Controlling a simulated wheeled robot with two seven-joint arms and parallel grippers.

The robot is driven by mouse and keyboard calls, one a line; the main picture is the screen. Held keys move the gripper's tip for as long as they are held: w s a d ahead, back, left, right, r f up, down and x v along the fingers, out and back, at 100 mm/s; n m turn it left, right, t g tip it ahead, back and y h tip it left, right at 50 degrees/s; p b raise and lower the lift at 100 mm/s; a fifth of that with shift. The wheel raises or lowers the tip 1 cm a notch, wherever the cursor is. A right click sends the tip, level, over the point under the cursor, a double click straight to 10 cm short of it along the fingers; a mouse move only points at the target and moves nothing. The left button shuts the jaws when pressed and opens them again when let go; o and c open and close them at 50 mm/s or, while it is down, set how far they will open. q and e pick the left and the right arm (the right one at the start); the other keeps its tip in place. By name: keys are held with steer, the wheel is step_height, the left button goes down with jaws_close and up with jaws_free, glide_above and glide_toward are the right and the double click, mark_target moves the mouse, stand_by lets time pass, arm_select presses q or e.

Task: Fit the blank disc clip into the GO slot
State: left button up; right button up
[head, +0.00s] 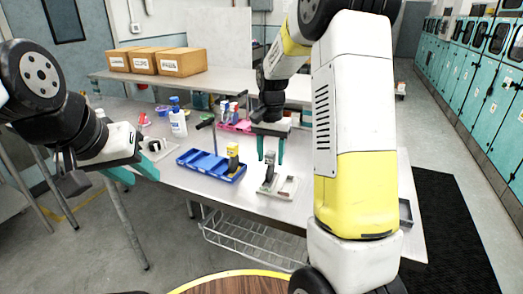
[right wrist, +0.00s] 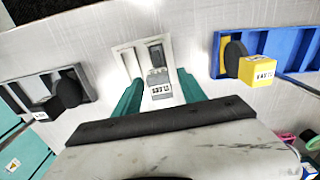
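A white two-slot tray (right wrist: 125,50) lies below my right gripper. A grey clip (right wrist: 157,75) with a small white label stands at its right slot in the right wrist view; the left slot looks empty. The head view shows this clip (head: 268,175) too. My right gripper (head: 270,151) is open and empty, its teal fingers (right wrist: 158,95) above and either side of the clip. A yellow clip (right wrist: 257,70) with a dark disc sits in the blue tray (right wrist: 292,42). I cannot read the labels surely. My left gripper (head: 134,172) looks open and empty, left of the table.
A dark tray (right wrist: 18,92) holding a black clip (right wrist: 64,92) lies left in the right wrist view. Bottles (head: 178,122) and a pink tray (head: 236,126) stand further back. The table (head: 210,215) is clear in front of the blue tray.

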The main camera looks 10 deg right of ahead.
steer(key=shift+r, duration=0.1)
step_height(320, 180, up, 12)
steer(key=s+a+r+n+t+y, duration=0.2)
steer(key=s+n+t, duration=0.4)
steer(key=s, duration=1.8)
steer(key=shift+s+n, duration=0.15)
steer(key=shift+n, duration=0.25)
